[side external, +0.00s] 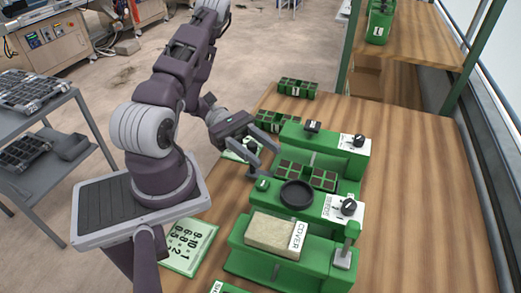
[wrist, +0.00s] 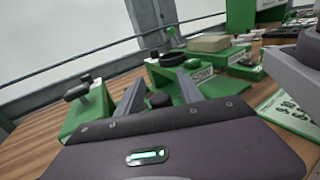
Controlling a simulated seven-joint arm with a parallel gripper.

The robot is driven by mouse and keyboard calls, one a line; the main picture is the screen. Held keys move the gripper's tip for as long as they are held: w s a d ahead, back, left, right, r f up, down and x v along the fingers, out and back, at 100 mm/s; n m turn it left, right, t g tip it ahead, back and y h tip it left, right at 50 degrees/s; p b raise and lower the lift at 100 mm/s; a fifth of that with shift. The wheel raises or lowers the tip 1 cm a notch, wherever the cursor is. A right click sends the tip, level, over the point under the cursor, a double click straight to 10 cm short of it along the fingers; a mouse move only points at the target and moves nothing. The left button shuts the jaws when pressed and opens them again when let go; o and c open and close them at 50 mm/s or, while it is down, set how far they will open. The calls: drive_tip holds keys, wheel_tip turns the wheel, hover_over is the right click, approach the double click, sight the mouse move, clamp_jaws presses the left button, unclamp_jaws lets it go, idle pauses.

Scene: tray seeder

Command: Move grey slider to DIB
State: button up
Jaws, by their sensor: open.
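A small grey block (side external: 343,258) sits on the right end of the front green station; I cannot tell for certain that it is the grey slider. A dark block with a pale mark (side external: 313,126) stands on the rear green station (side external: 295,133). No label reading DIB is legible. My gripper (side external: 268,159) is open and empty, left of the seed tray (side external: 318,178) between the rear and middle stations. In the wrist view, my gripper (wrist: 160,78) has its two fingers apart, with a dark round part (wrist: 160,100) visible between them.
A black bowl (side external: 297,195) and dark knob (side external: 348,207) are on the middle station. A beige block (side external: 272,233) sits beside the COVER label. Green trays (side external: 297,88) lie at the back. A number card (side external: 185,248) lies front left. The table's right side is clear.

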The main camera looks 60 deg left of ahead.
clamp_jaws()
idle(1.4)
